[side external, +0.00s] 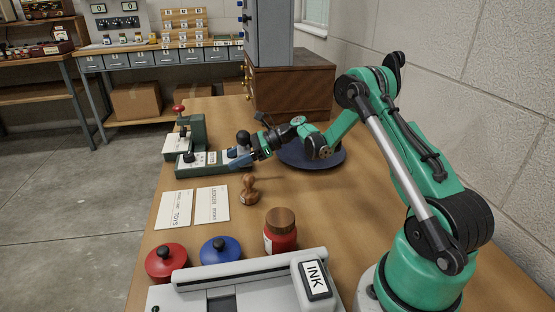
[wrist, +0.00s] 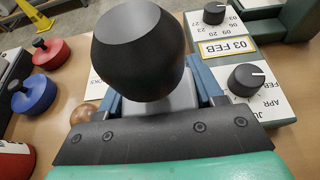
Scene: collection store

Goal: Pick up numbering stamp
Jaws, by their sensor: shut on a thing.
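The numbering stamp shows as a large black ball knob (wrist: 140,45) on a grey shaft in the wrist view. In the side view its black knob (side external: 243,137) stands up at my gripper. My gripper (side external: 240,158) has blue fingers, one on each side of the grey shaft just below the knob, and is shut on it. My gripper also shows in the wrist view (wrist: 160,105). The stamp's lower part is hidden by the fingers and wrist, so I cannot tell if it touches the table.
A green dial device (side external: 193,170) labelled 03 FEB is close beside my gripper. A red-knobbed press (side external: 196,127) stands behind it. A wooden-handled stamp (side external: 249,190), cards (side external: 212,205), red (side external: 166,262) and blue (side external: 220,250) lidded pots and a red jar (side external: 280,238) are nearer the camera.

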